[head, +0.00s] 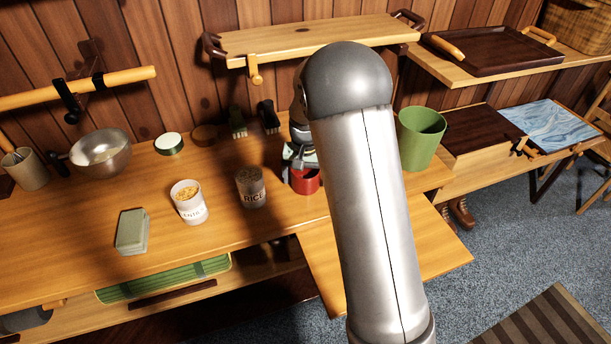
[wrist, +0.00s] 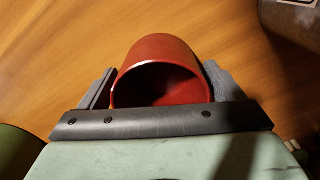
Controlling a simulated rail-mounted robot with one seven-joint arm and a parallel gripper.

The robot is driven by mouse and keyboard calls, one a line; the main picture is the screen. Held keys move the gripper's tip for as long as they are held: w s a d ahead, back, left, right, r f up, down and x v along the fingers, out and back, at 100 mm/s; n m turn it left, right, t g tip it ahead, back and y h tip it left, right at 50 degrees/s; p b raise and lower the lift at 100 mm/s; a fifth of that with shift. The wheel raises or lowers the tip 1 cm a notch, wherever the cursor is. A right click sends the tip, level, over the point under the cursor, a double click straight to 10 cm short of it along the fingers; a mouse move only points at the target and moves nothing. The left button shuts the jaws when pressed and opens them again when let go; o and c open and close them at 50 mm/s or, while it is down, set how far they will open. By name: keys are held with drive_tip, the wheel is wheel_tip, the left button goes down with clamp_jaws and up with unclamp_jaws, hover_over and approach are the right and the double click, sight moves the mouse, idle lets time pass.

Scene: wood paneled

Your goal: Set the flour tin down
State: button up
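A red cylindrical tin (wrist: 160,52), seemingly the flour tin, sits between the two fingers of my gripper (wrist: 158,68) in the wrist view. The fingers lie against its left and right sides, and its round opening faces the camera. No label on it can be read. In the head view the red tin (head: 306,182) shows just left of my arm, at the worktop (head: 95,225). My arm hides part of it and most of the gripper. I cannot tell whether its base touches the wood.
A tin marked RICE (head: 251,188) stands close left of the red tin, with a white tin (head: 189,203) further left. A green bin (head: 420,138) stands right of my arm. A grey-green block (head: 132,232) and a metal bowl (head: 101,155) are further left.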

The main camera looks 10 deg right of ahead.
wheel_tip(320, 180, up, 12)
drive_tip(key=shift+r+b, duration=0.1)
drive_tip(key=shift+b, duration=0.45)
drive_tip(key=s+n, duration=0.4)
drive_tip(key=s, duration=2.6)
drive_tip(key=shift+s+f+t, duration=0.3)
drive_tip(key=shift+f, duration=0.1)
